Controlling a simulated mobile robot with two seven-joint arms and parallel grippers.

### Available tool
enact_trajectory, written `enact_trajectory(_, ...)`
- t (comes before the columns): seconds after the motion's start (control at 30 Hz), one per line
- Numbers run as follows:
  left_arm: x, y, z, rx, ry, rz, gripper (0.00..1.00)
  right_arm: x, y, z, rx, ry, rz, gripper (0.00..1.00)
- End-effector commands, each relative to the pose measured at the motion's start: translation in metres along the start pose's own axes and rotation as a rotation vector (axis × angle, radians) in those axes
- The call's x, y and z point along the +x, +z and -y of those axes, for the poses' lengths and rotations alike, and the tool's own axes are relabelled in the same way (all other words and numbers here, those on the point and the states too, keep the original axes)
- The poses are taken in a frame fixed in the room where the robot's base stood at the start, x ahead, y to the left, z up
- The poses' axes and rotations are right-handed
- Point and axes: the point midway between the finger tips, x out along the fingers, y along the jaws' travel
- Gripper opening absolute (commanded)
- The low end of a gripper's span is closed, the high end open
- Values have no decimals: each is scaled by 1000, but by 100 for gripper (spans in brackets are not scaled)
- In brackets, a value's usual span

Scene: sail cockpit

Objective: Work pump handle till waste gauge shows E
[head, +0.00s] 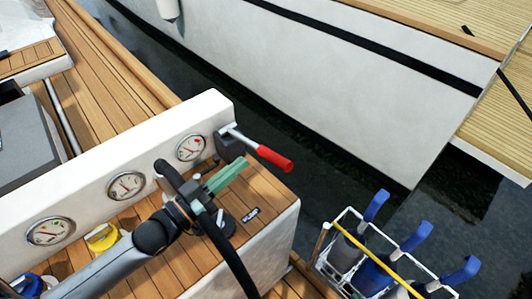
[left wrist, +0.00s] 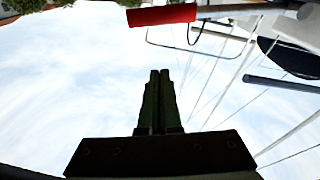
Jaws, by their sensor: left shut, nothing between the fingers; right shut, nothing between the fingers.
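The pump handle (head: 275,158) is a lever with a red grip, jutting right from a dark box at the end of the white panel (head: 210,110). It also shows across the top of the left wrist view (left wrist: 162,15). Three round gauges sit in the panel: right (head: 190,148), middle (head: 126,186) and left (head: 49,231). Their lettering is too small to read, so I cannot tell which is waste. My left gripper (head: 240,165), with green fingers, is shut and empty, below and left of the red grip and apart from it. Its fingers (left wrist: 160,75) show together in the left wrist view. My right gripper is not in view.
A black curved tube (head: 230,255) crosses close by my left gripper. A small label (head: 250,214) lies on the teak deck. A white wire rack (head: 348,214) with blue-handled items stands lower right. Dark water (head: 330,155) separates the white hull (head: 390,100) from this deck.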

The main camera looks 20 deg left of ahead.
Motion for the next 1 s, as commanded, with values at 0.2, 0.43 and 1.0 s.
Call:
enact_trajectory(0.2,16,-2,0,1,0,-5,0,-1,-1,0,0,0,0,0)
enact_trajectory(0.43,53,-2,0,1,1,-5,0,-3,-4,0,0,0,0,0)
enact_trajectory(1.0,88,34,0,0,-1,2,0,-4,-4,0,0,0,0,0)
